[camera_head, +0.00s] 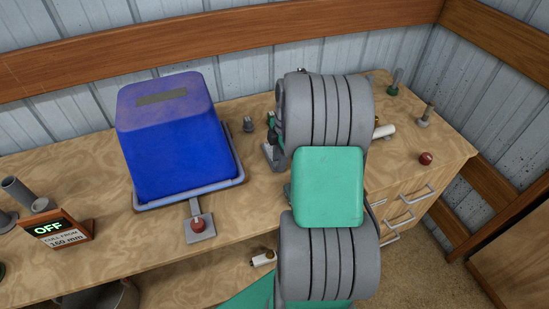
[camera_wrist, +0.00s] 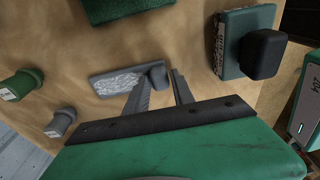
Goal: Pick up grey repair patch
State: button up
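A flat grey piece with a pale mottled face (camera_wrist: 118,83), which looks like the grey repair patch, lies on the wooden bench in the wrist view. A small darker grey block (camera_wrist: 158,76) stands at its right end. My gripper (camera_wrist: 161,73) is open, with its two fingers apart. The left finger overlaps the patch in the picture, and the block shows between the fingertips. I cannot tell whether the fingers touch it. In the head view my arm covers the gripper and the patch.
In the wrist view, a green block with a black knob (camera_wrist: 262,54) is right of the fingers, a dark green pad (camera_wrist: 120,10) above. Green (camera_wrist: 22,84) and grey (camera_wrist: 61,122) pegs are left. The head view shows a blue box (camera_head: 172,140) and an OFF sign (camera_head: 58,227).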

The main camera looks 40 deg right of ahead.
grip_shut()
jog(key=shift+r, duration=0.1)
dwell(0.4)
